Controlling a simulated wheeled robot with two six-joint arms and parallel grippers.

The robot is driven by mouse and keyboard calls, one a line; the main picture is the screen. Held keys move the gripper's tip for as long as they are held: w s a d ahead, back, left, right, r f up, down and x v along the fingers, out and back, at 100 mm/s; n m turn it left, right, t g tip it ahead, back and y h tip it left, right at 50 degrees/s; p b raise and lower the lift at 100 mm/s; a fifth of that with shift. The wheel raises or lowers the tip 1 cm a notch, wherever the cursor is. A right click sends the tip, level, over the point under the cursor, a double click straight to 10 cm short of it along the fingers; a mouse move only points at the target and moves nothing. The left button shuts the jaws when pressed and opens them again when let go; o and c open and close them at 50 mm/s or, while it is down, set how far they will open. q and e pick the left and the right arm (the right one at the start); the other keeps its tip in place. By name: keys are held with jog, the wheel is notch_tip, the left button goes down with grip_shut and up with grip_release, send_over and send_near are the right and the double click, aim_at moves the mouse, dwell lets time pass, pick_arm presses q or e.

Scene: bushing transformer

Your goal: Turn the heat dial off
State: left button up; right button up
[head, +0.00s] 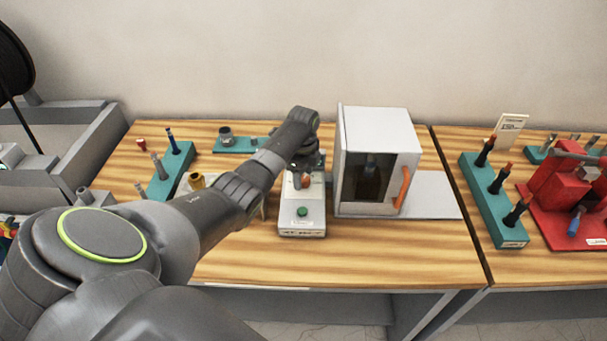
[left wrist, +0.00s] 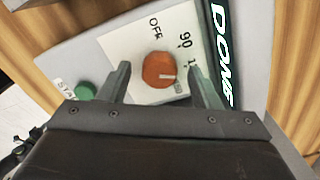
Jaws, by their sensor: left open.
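The heat dial (left wrist: 158,62) is a round orange-brown knob with a white pointer mark, on a white panel of the control box (head: 291,224). In the left wrist view its mark points to the right and slightly down, away from the OFF label (left wrist: 155,26) and below the "90" label (left wrist: 186,41). My left gripper (left wrist: 159,72) is open, with one finger on each side of the dial. Gaps show between the fingers and the knob; I cannot tell its height above the panel. In the head view the left gripper (head: 304,166) is over the box's back part. My right gripper is not in view.
A green button (head: 302,211) sits on the front of the control box. A grey cabinet (head: 381,128) with a window and orange handle (head: 404,188) stands close on the right. Teal tool holders (head: 172,173) stand at left. The wooden table's front (head: 375,258) is clear.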

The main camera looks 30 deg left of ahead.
pick_arm(q)
jog(key=shift+f, duration=0.35)
jog(key=shift+c, duration=0.3)
jog(key=c, duration=0.9)
